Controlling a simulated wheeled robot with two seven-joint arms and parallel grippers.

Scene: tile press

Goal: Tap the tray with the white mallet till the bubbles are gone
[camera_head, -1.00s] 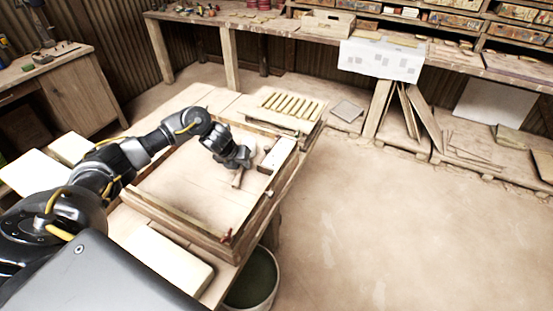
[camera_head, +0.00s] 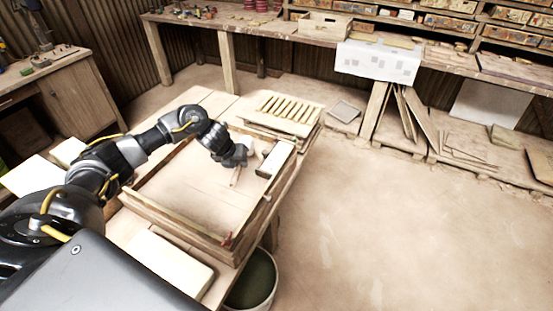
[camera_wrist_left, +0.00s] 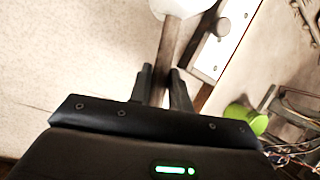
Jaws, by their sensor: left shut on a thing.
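My left gripper (camera_head: 238,157) is over the far right part of the wooden-framed tray (camera_head: 172,222). It is shut on the handle of the white mallet (camera_wrist_left: 181,7), as the left wrist view shows, with the jaws (camera_wrist_left: 163,76) on either side of the brown handle. The pale head sits beyond the fingertips at the top edge of that view. In the head view the handle (camera_head: 236,177) sticks out below the gripper. I cannot tell whether the mallet touches the tray. The tray's inside looks pale and smooth; no bubbles can be made out. My right gripper is not in view.
A white block with a dark end (camera_head: 276,158) lies along the tray's right rim. A slatted wooden rack (camera_head: 288,106) stands behind the tray. A bucket (camera_head: 255,280) is on the floor below the table's right edge. The floor at the right is clear.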

